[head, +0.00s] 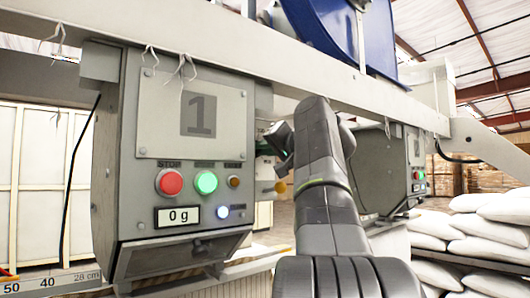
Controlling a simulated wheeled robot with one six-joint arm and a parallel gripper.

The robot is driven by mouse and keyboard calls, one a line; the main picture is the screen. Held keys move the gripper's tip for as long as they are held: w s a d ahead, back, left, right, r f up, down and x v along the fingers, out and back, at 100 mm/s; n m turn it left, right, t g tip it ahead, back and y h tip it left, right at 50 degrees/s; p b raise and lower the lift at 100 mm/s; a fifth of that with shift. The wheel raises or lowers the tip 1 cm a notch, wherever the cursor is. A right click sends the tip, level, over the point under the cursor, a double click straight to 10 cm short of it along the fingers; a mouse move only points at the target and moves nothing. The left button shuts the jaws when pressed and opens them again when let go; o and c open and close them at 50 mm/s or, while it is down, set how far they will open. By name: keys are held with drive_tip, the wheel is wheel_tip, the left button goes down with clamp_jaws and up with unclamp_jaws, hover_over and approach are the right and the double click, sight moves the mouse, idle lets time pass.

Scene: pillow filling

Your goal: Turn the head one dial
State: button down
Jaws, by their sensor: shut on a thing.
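Head one (170,165) is a grey box with a "1" plate, hung under a pale beam at left. Its front has a red stop button (169,182), a lit green button (206,183), a small amber button (234,181), and a display (178,216) reading 0 g beside a lit blue-white lamp (223,212). A small orange-yellow knob (280,187) shows by the box's right side. My gripper (278,140) is at the end of my dark arm, close to that right side. It is shut on what seems to be the dial; the fingertips and contact are mostly hidden.
A second similar head (400,165) hangs farther right, behind my arm. White sacks (490,230) are piled at right. The beam (250,65) crosses above, with a blue hopper (345,30) over it. A ruler strip (50,283) lies at lower left.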

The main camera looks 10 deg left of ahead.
drive_tip(key=shift+n+b, duration=0.3)
drive_tip(key=shift+n, duration=0.8)
drive_tip(key=c, duration=1.5)
unclamp_jaws()
drive_tip(key=b+v, duration=0.3)
drive_tip(key=v, duration=1)
drive_tip(key=shift+s+d, duration=0.25)
drive_tip(key=shift+d, duration=0.05)
